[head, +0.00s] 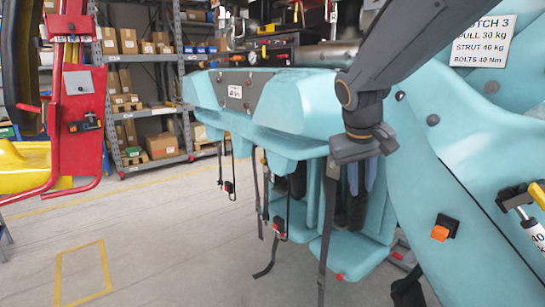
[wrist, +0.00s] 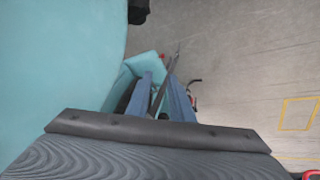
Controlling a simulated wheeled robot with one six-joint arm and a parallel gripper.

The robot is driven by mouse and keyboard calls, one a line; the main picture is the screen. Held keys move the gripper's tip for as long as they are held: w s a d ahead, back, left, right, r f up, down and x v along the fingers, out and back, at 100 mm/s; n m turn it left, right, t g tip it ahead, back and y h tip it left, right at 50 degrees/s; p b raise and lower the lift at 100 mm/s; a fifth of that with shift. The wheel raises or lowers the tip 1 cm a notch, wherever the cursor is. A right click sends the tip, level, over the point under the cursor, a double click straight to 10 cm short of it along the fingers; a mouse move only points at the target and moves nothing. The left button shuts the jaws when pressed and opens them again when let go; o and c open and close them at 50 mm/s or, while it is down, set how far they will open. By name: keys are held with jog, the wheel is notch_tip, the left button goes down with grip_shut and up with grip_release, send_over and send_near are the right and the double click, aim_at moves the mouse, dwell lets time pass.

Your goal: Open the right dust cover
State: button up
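The teal coaster train car (head: 300,105) fills the middle and right of the head view. I cannot tell which part of it is the right dust cover. My gripper (head: 361,188) points down beside the car's side, in front of the teal seats. Its two blue fingers look apart, and they also show apart in the wrist view (wrist: 161,78). Nothing is clearly held between them. A dark strap (head: 327,225) hangs just left of my gripper in the head view. A strap also shows beyond the fingers in the wrist view.
An orange button (head: 440,233) and a yellow-and-black fitting (head: 518,197) sit on the teal panel at right. Several straps hang below the car. Shelves with boxes (head: 145,70) stand behind. A red and yellow frame (head: 80,120) is at left. The floor (head: 160,235) is clear at lower left.

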jog(key=s+f+g+y, duration=0.1)
jog(key=s+f, duration=0.7)
jog(key=f, duration=0.2)
jog(key=shift+a+g, duration=0.3)
jog(key=shift+g, duration=0.1)
jog(key=shift+m+g+y, duration=0.6)
jog(key=shift+g+y, duration=0.2)
jog(key=s+f, duration=0.2)
jog(key=s, duration=0.1)
jog(key=s+f, duration=0.3)
jog(key=s, duration=0.1)
jog(key=s+a+f, duration=0.1)
jog(key=s+f, duration=0.2)
jog(key=shift+s+f, duration=0.1)
jog(key=shift+s, duration=0.2)
jog(key=shift+c, duration=1.1)
jog(key=shift+s+f, duration=0.15)
jog(key=shift+s, duration=0.1)
grip_shut()
